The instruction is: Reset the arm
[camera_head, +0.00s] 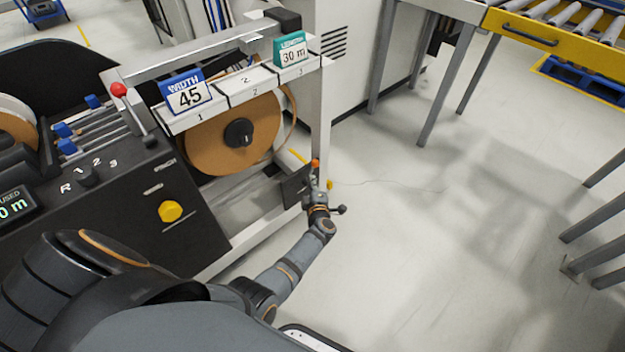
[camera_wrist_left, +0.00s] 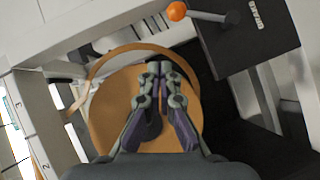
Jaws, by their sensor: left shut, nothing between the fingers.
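My left arm (camera_head: 285,277) comes in from the lower left in the head view and reaches out beside the edge-banding machine. My left gripper (camera_head: 314,178) is near the machine's right post, and it also shows in the left wrist view (camera_wrist_left: 160,68). Its fingers are together with nothing between them. In the wrist view the fingers overlap a brown roll of banding (camera_wrist_left: 112,105); I cannot tell the gap between them. An orange-knobbed lever (camera_wrist_left: 177,11) on a black panel is above and right of the fingers. My right gripper is in neither view.
The machine's black control panel (camera_head: 130,215) carries a yellow knob (camera_head: 170,211). A blue "45" sign (camera_head: 186,93) and a green "30 m" sign (camera_head: 291,50) stand on its top rail. A yellow roller conveyor (camera_head: 560,37) is at upper right. The floor (camera_head: 430,240) to the right is clear.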

